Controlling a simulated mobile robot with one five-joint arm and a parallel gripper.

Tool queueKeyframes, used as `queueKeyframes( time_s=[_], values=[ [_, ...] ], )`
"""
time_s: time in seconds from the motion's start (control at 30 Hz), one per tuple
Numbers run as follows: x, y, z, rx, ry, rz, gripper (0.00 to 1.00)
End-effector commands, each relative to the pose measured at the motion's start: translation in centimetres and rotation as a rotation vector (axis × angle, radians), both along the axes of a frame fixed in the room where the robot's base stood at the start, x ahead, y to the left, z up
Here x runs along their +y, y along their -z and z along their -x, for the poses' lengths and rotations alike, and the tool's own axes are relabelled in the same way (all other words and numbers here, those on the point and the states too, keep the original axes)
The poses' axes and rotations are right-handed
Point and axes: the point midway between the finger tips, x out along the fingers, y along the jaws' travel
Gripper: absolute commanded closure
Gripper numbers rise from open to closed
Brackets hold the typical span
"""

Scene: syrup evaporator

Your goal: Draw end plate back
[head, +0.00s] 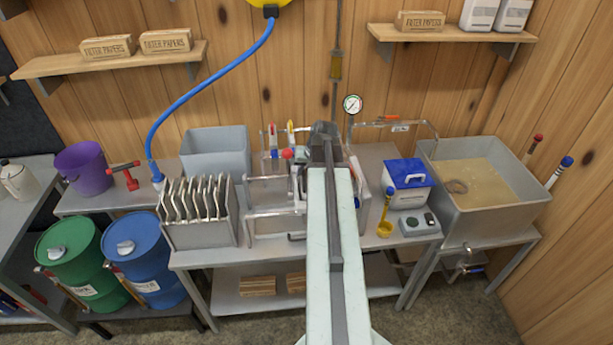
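The filter press (270,222) stands on the middle bench, a metal frame with pale rails and clear-looking panels. My arm reaches straight over its right part, and the far end of my arm (325,132) is above its back. The fingers of my gripper are hidden behind my own arm, so I cannot see whether they touch anything. I cannot pick out the end plate for certain; the part of the press behind my arm is covered. A red knob (288,154) shows just left of my arm.
A rack of upright plates (198,213) stands close left of the press, with a grey bin (215,153) behind. A pressure gauge (352,104) stands behind.

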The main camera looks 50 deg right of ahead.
Motion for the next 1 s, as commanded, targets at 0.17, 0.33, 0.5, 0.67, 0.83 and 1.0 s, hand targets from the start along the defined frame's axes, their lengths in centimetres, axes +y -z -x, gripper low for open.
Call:
queueKeyframes(
  time_s=[0.17,0.33,0.5,0.67,0.83,1.0],
  values=[
    [0.04,-0.17,0.00,0.000,0.000,0.000,0.82],
    [0.04,-0.18,0.00,0.000,0.000,0.000,1.00],
    [0.05,-0.17,0.00,0.000,0.000,0.000,1.00],
    [0.06,-0.17,0.00,0.000,-0.001,0.000,1.00],
    [0.06,-0.16,-0.01,0.000,-0.001,0.000,1.00],
    [0.06,-0.16,0.00,0.000,-0.001,0.000,1.00]
  ],
)
